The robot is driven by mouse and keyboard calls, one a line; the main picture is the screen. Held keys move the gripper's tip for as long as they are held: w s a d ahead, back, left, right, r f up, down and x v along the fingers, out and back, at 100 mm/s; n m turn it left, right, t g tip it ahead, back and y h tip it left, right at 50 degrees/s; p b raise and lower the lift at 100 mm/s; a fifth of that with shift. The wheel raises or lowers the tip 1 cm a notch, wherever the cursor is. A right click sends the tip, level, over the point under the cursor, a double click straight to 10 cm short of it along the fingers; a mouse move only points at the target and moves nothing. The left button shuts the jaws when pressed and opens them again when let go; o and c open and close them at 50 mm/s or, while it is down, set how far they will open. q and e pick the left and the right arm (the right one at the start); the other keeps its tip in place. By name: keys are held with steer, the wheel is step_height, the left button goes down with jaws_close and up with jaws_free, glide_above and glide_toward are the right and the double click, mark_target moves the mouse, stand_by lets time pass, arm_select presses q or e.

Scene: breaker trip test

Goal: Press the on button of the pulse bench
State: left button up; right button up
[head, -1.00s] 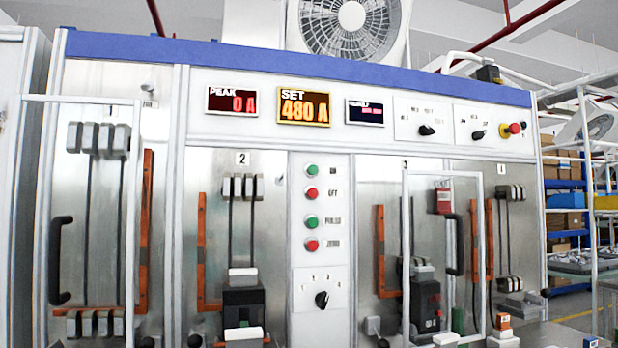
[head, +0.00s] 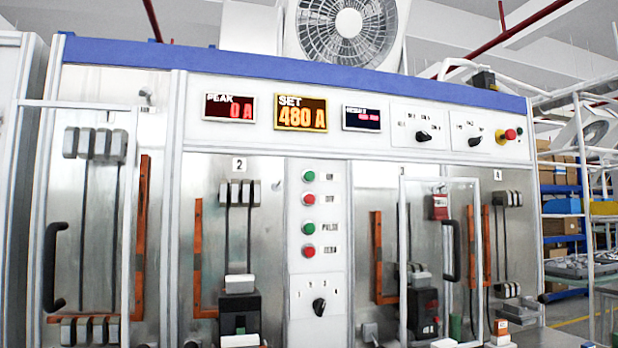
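The pulse bench (head: 400,83) is a wide metal cabinet with a blue top rail, and it fills most of the head view. Its on button (head: 309,176) is the green one at the top of a column of buttons on the white centre panel. A red off button (head: 309,199) is just below it. Lower are a green pulse button (head: 308,228) and another red button (head: 308,252). No gripper shows in the head view, so nothing of mine is touching the buttons.
A display reads PEAK 0 A (head: 229,107) and another reads SET 480 A (head: 301,113). A clear door with a black handle (head: 451,250) covers bay 3. A rotary knob (head: 319,307) sits below the buttons. A red emergency knob (head: 510,134) is at upper right.

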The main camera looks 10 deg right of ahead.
jaws_close()
stand_by(1.5)
